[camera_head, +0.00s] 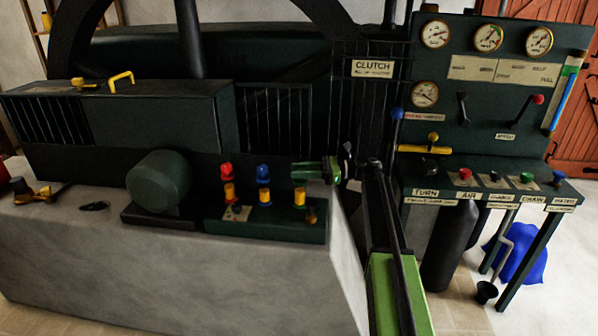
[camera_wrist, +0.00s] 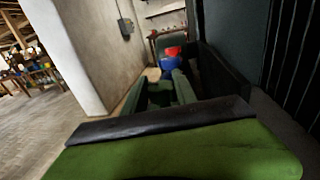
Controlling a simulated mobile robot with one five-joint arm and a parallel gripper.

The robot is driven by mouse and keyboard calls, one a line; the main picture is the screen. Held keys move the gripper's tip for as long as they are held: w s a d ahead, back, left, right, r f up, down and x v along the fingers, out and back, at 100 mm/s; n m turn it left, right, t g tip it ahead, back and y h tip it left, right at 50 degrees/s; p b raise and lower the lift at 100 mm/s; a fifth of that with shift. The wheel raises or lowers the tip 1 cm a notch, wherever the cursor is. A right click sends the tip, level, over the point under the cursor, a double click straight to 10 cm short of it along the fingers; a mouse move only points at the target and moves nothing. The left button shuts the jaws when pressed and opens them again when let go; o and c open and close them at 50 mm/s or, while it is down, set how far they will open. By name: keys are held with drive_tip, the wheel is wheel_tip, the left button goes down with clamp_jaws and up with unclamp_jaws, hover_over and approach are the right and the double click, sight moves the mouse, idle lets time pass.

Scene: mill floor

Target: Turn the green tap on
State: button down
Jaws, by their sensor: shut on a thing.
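The green tap (camera_head: 299,198) is the right-hand one of three taps on the dark green block in the head view. Its yellow body shows below my gripper; its handle is mostly hidden by the jaws. My gripper (camera_head: 304,172) reaches in from the right, level, and is shut on the handle. In the wrist view the green jaws (camera_wrist: 160,90) close around a green part, which is hard to tell from them. The blue tap (camera_head: 263,171) and red tap (camera_head: 227,171) stand to the left, apart from the jaws. Which way the green handle is turned cannot be told.
The taps' block (camera_head: 262,226) sits on a pale stone plinth (camera_head: 180,275). A rounded green motor (camera_head: 158,182) stands left of it. A dark panel with gauges (camera_head: 487,75) and a shelf of buttons (camera_head: 497,178) stands at the right.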

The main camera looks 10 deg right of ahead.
drive_tip(key=shift+w+d+n+g, duration=0.1)
drive_tip(key=shift+n+g, duration=1)
drive_tip(key=shift+g, duration=1.1)
drive_tip(key=c, duration=1)
unclamp_jaws()
